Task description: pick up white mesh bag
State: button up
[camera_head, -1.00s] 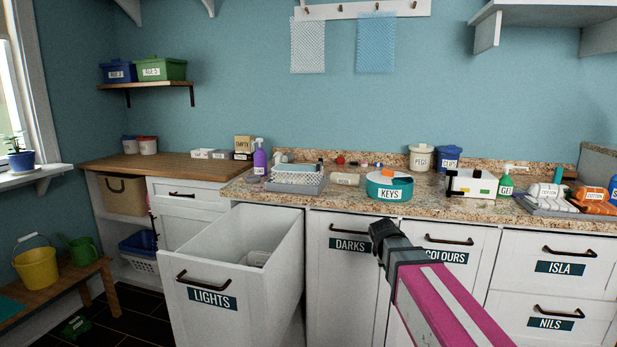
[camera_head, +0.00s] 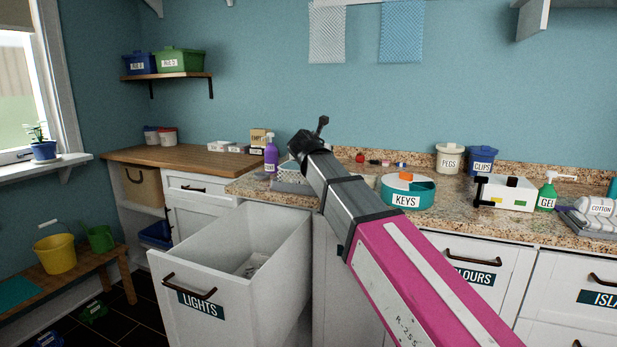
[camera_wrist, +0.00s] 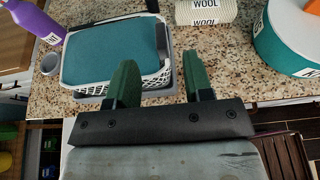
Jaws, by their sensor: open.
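The white mesh bag (camera_head: 327,33) hangs flat against the teal wall at the top of the head view, left of a blue mesh bag (camera_head: 401,32). Its upper edge is cut off by the frame. My gripper (camera_head: 322,125) is raised over the counter, below the white mesh bag in the picture and apart from it. In the wrist view its two green fingers (camera_wrist: 160,80) stand apart with nothing between them, over the counter beside a white basket (camera_wrist: 72,83) with a teal top. The wrist view does not show the bag.
The drawer marked LIGHTS (camera_head: 185,270) stands open below the counter. The granite counter (camera_head: 450,218) holds a teal KEYS tub (camera_head: 405,203), a white box (camera_head: 505,195), a green GEL bottle (camera_head: 547,195) and a purple bottle (camera_head: 271,155). The wall between counter and bags is clear.

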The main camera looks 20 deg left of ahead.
jog(key=shift+f+x, duration=0.25)
jog(key=shift+x, duration=2.1)
jog(key=shift+f+x, duration=0.2)
jog(key=shift+x, duration=2.15)
jog(key=shift+s+a, duration=0.15)
grip_shut()
